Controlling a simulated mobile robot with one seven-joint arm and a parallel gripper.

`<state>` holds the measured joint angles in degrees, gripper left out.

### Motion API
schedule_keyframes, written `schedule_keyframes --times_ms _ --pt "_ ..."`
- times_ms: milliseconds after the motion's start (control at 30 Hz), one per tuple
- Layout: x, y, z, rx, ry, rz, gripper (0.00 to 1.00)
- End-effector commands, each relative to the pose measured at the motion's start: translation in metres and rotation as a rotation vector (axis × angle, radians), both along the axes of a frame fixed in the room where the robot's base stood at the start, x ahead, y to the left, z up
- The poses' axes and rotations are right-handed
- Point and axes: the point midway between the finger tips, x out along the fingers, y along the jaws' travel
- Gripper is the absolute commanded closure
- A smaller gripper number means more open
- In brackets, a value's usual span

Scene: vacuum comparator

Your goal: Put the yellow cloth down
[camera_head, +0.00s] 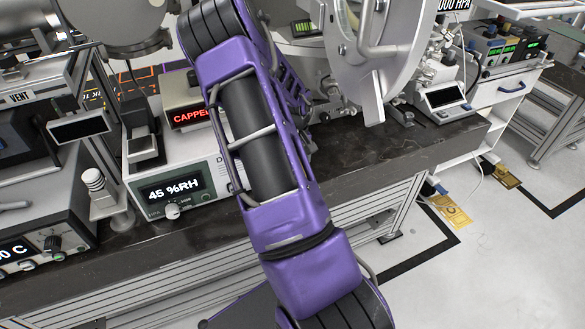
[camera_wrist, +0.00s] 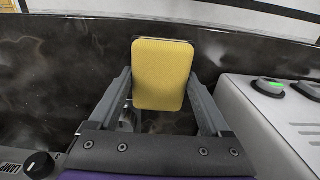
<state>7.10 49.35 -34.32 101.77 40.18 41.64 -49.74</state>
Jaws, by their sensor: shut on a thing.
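The yellow cloth (camera_wrist: 161,75) is a flat, rounded rectangle with a ribbed face. In the wrist view it stands upright between the two fingers of my gripper (camera_wrist: 161,95), which is shut on it. The dark, marbled bench top (camera_wrist: 60,75) lies behind and below the cloth. I cannot tell whether the cloth touches the bench. In the head view my purple arm crosses the middle, and the gripper and cloth do not show there.
A white instrument box (camera_wrist: 265,125) stands close at the right of my gripper in the wrist view. A black knob (camera_wrist: 39,164) is at the lower left. In the head view, a 45 %RH unit (camera_head: 172,188) stands left of my arm. The bench front (camera_head: 400,155) has bare room.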

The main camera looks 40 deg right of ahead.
Motion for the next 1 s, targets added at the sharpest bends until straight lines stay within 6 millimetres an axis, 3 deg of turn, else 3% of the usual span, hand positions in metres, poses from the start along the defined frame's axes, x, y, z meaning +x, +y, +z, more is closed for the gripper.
schedule_keyframes --times_ms 167,200,300,667,1000 --pt "0.0 0.0 -0.001 0.0 0.0 0.0 0.63" --pt "0.0 0.0 -0.001 0.0 0.0 0.0 0.15" --pt "0.0 0.0 0.0 0.0 0.0 0.0 0.0" --pt "0.001 0.0 0.01 0.001 -0.001 0.002 0.0" --pt "0.001 0.0 0.081 -0.001 -0.004 0.001 0.0"
